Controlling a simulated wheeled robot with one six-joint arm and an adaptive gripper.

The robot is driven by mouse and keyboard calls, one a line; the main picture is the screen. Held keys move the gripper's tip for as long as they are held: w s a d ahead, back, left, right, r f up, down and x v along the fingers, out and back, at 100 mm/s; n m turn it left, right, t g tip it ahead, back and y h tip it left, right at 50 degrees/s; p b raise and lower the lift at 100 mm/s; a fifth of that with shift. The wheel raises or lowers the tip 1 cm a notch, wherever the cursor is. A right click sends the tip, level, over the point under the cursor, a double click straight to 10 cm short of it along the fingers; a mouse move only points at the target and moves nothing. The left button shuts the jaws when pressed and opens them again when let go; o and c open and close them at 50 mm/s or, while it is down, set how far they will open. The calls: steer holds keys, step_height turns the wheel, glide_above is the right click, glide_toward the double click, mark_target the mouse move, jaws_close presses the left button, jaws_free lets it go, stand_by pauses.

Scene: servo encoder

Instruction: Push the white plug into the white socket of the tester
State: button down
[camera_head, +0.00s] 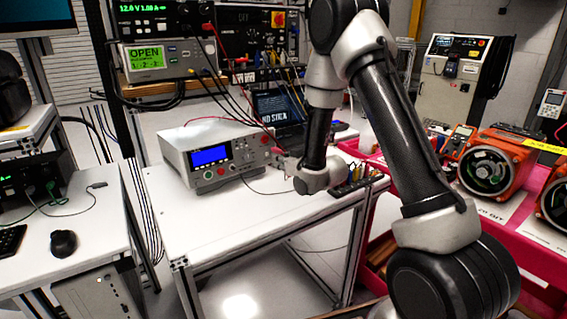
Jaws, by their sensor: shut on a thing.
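The tester (212,158) is a light grey box with a lit blue display, standing on the white table. Its right front carries knobs and sockets; the white socket is too small to make out. My arm reaches down from the upper right, and my gripper (284,162) is small and partly hidden by my wrist, just right of the tester's front. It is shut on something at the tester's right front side. The white plug cannot be told apart at this size, nor whether it touches the socket. A thin dark cable runs on the table below the gripper.
The white table (225,220) is bare in front of the tester. A laptop (278,107) stands behind it, and a black strip of connectors (358,182) lies at the right edge. Cables hang from the instruments behind. A red bench with orange motors (490,165) is at right.

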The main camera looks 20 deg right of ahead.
steer(key=shift+r+x, duration=0.15)
steer(key=shift+x, duration=0.95)
steer(key=shift+r+x, duration=0.15)
steer(key=shift+x, duration=1)
steer(key=shift+w, duration=0.25)
steer(key=c, duration=1.4)
jaws_free()
steer(key=shift+o, duration=0.2)
steer(key=s+d, duration=0.2)
steer(key=s, duration=0.4)
steer(key=shift+s+d+r, duration=0.25)
steer(key=shift+r, duration=0.2)
